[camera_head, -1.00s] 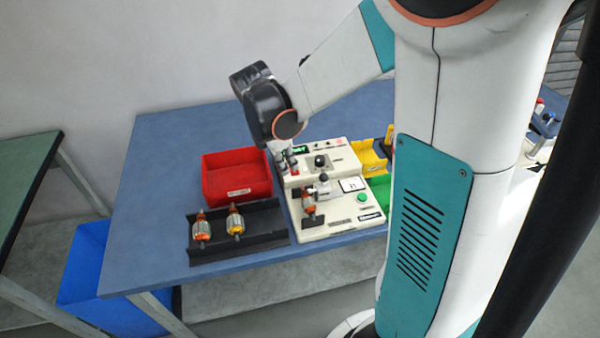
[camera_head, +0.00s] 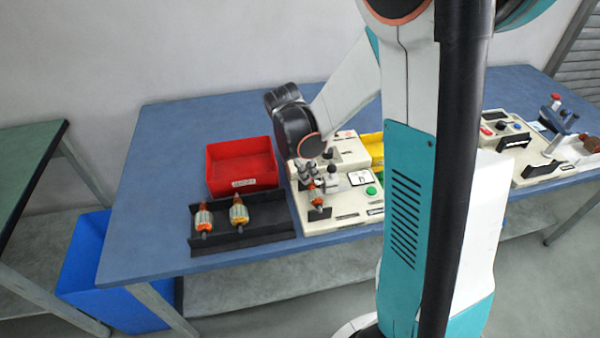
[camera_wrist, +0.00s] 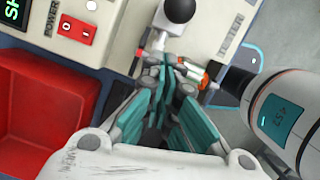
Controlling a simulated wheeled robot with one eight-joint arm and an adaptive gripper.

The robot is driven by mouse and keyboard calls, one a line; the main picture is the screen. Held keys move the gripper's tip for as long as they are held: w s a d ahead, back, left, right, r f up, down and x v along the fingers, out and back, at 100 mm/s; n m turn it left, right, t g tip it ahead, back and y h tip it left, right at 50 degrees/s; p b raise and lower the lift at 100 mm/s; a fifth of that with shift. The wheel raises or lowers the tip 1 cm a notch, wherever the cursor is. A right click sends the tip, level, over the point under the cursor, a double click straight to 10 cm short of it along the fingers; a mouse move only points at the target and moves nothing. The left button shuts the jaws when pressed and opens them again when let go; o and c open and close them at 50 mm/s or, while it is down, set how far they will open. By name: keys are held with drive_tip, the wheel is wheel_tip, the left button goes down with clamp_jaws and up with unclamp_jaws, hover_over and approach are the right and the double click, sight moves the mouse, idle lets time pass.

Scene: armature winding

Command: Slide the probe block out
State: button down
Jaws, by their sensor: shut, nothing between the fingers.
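The off-white tester (camera_head: 345,211) stands on the blue table. Its small pale probe block with a black ball knob (camera_head: 331,169) sits beside an orange and silver armature (camera_head: 316,194). In the wrist view, the black knob (camera_wrist: 178,9) and its pale stem (camera_wrist: 158,40) are just beyond my fingertips, and the armature (camera_wrist: 190,74) is partly hidden behind them. My gripper (camera_head: 309,172) is low over the tester, just left of the probe block. In the wrist view, its teal fingers (camera_wrist: 170,70) are shut and empty. I cannot tell whether they touch the block.
A red bin (camera_head: 242,184) stands left of the tester. A black tray (camera_head: 270,227) holds two armatures (camera_head: 239,213). A yellow bin (camera_head: 371,142) is behind, partly hidden by my arm. Another bench device (camera_head: 520,165) stands at the right. A red power switch (camera_wrist: 75,30) is near my gripper.

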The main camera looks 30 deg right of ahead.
sight(331, 168)
drive_tip(key=shift+s+d+r, duration=0.1)
drive_tip(key=shift+d+r, duration=0.05)
drive_tip(key=shift+d, duration=0.45)
drive_tip(key=shift+s+d+r, duration=0.1)
drive_tip(key=shift+d+r, duration=0.05)
drive_tip(key=shift+d, duration=0.4)
drive_tip(key=shift+d, duration=0.1)
drive_tip(key=d, duration=0.2)
drive_tip(key=s+d, duration=0.1)
drive_tip(key=shift+s+d, duration=0.1)
drive_tip(key=shift+d, duration=0.3)
drive_tip(key=a+r+p, duration=0.2)
drive_tip(key=a+r, duration=0.4)
drive_tip(key=r, duration=0.3)
drive_tip(key=shift+w+a+p, duration=0.3)
drive_tip(key=shift+p, duration=0.05)
